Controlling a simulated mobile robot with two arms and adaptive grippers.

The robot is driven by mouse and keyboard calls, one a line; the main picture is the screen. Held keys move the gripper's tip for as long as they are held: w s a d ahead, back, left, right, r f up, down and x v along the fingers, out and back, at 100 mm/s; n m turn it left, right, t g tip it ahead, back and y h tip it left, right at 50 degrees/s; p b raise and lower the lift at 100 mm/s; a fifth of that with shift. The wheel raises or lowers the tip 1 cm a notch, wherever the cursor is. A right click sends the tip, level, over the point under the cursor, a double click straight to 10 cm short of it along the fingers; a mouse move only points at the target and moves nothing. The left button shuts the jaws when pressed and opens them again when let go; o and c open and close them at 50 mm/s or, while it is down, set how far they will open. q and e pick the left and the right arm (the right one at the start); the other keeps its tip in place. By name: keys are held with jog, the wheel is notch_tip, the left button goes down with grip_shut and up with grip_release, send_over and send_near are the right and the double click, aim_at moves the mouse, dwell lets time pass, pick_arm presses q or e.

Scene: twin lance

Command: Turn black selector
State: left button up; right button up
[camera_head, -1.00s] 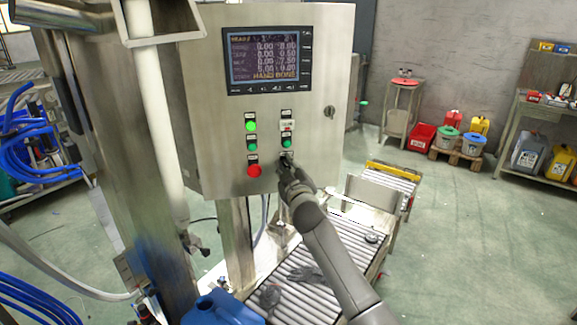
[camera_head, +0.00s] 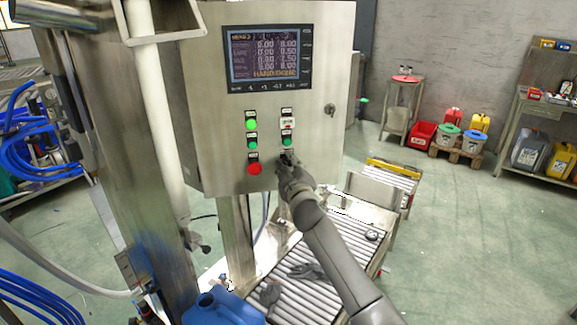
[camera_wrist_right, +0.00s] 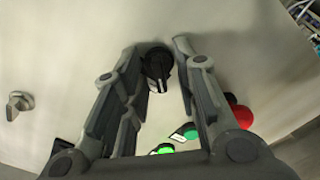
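The black selector (camera_wrist_right: 158,68) sits on the steel face of a control cabinet (camera_head: 215,130). In the right wrist view it lies between the two fingers of my right gripper (camera_wrist_right: 157,50), and a gap shows between its handle and the fingers. The gripper is open around it. In the head view my right gripper (camera_head: 286,166) is at the bottom of the right-hand column of controls and largely hides the selector. My left gripper does not show in either view.
A red button (camera_head: 254,168) sits left of the gripper, with green buttons (camera_head: 251,125) above it. A display (camera_head: 268,60) and a key lock (camera_head: 329,110) are higher up. Below are a roller conveyor (camera_head: 345,240) and a blue canister (camera_head: 222,309).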

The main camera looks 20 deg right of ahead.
jog(key=shift+s, duration=0.1)
jog(key=s+a, duration=0.1)
jog(key=s, duration=1)
jog(key=shift+s, duration=0.4)
jog(key=shift+f, duration=0.15)
